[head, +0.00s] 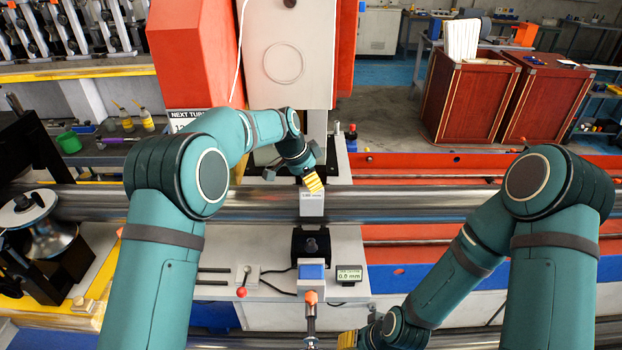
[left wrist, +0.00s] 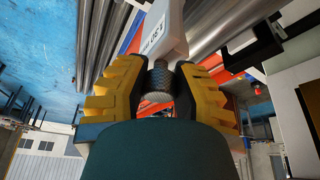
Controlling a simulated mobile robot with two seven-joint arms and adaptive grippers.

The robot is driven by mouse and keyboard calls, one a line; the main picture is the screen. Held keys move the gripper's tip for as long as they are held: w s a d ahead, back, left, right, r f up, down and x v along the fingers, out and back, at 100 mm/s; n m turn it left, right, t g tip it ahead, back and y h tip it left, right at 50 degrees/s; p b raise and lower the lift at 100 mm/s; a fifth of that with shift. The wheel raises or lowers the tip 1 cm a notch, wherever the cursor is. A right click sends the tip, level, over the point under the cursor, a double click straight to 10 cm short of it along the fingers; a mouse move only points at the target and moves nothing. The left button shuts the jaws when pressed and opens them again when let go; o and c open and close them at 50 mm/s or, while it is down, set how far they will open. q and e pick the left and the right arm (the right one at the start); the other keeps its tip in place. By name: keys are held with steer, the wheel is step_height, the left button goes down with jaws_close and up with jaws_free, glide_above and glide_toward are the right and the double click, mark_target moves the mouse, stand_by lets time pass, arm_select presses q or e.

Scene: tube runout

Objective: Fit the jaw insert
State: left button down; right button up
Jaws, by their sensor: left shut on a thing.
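My left gripper (head: 313,181) has yellow ribbed fingers and is above the black-and-blue fixture. In the left wrist view its fingers (left wrist: 158,92) are shut on a dark knurled knob (left wrist: 155,84). The knob adjoins a pale block with a printed label (left wrist: 165,32), which looks like the jaw insert. In the head view this block (head: 312,206) hangs below the fingers, in front of the steel tube. I cannot tell whether it touches anything. Below it is a black holder (head: 311,243) with a blue block (head: 311,271). My right gripper (head: 347,340) is partly visible at the bottom edge.
A small display (head: 348,275) reads about 0.0 mm, right of the blue block. A red-knobbed lever (head: 242,291) stands to the left. An orange-topped handle (head: 311,297) is in front. The long steel tube (head: 430,203) crosses behind. A spool (head: 40,225) stands at far left.

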arm_select(q)
steer(key=shift+w+f, duration=0.15)
steer(key=shift+f, duration=0.1)
steer(key=b, duration=0.4)
glide_above(311, 214)
steer(key=w, duration=0.2)
steer(key=shift+s+f, duration=0.2)
steer(key=shift+f, duration=2.6)
steer(key=shift+f+b, duration=2.25)
steer(key=shift+f, duration=1.05)
steer(key=c, duration=0.8)
jaws_free()
steer(key=shift+o, duration=0.2)
